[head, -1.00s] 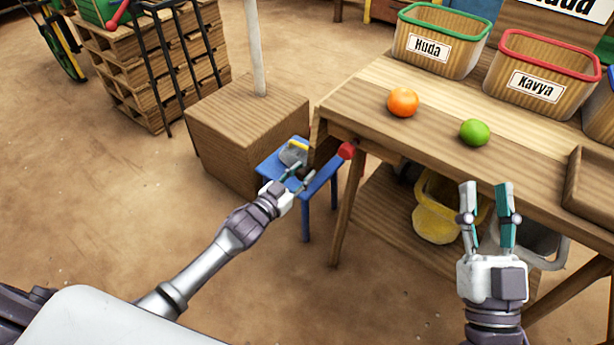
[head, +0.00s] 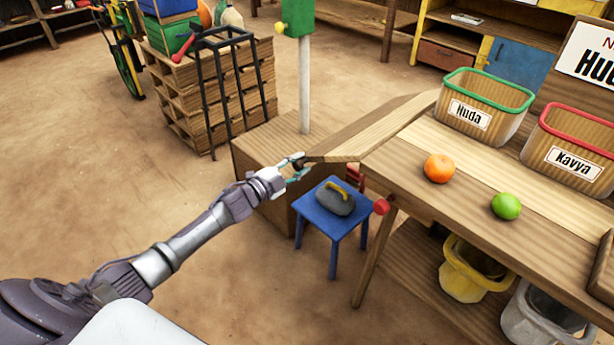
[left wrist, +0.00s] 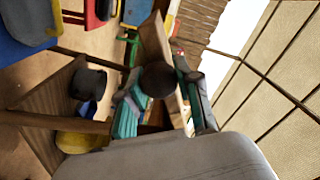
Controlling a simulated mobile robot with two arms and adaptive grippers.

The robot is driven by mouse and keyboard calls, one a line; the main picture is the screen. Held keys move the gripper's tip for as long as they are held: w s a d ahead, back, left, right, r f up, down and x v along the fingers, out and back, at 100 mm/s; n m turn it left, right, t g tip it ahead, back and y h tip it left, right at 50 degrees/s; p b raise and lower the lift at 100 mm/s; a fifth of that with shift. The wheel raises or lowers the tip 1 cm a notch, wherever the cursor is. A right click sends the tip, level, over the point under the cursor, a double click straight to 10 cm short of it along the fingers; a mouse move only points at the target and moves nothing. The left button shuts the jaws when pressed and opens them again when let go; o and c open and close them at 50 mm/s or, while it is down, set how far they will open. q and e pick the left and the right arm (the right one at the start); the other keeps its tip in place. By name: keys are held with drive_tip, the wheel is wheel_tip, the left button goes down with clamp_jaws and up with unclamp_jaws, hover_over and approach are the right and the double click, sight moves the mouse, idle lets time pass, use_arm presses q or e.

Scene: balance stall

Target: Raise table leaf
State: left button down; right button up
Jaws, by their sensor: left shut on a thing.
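The table leaf (head: 375,128) is a wooden flap at the left end of the wooden table (head: 470,160). It is swung up close to the tabletop's height, and its outer end looks slightly lower than the tabletop. My left gripper (head: 295,168) is shut on the leaf at its outer left corner. In the left wrist view a dark round knob (left wrist: 159,79) sits between the teal fingers of the gripper (left wrist: 165,98). A red knob (head: 381,206) sticks out below the table's left end. My right gripper is out of the head view.
A blue stool (head: 335,222) with a grey, yellow-handled weight (head: 335,201) stands below the leaf. A wooden box (head: 262,150) with a pole is behind. An orange (head: 439,168), a lime (head: 506,206) and named baskets (head: 485,105) stand on the table.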

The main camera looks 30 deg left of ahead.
use_arm(q)
drive_tip(key=r, duration=0.1)
drive_tip(key=a+r+m+p, duration=0.1)
drive_tip(key=r, duration=0.1)
drive_tip(key=shift+w+a+r, duration=0.1)
drive_tip(key=shift+w+a, duration=0.05)
drive_tip(key=shift+w, duration=0.1)
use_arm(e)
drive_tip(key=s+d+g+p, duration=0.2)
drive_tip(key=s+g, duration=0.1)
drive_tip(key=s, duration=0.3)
use_arm(q)
wheel_tip(320, 180, up, 9)
drive_tip(key=a+m+p, duration=0.1)
drive_tip(key=m+p, duration=0.2)
drive_tip(key=m, duration=0.2)
drive_tip(key=shift+w+f+m, duration=0.2)
drive_tip(key=shift+w+m, duration=0.05)
drive_tip(key=shift+m, duration=0.05)
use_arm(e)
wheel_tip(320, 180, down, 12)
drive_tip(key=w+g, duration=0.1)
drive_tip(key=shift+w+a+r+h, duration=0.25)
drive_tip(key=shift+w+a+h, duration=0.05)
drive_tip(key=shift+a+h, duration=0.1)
use_arm(q)
drive_tip(key=c, duration=0.8)
unclamp_jaws()
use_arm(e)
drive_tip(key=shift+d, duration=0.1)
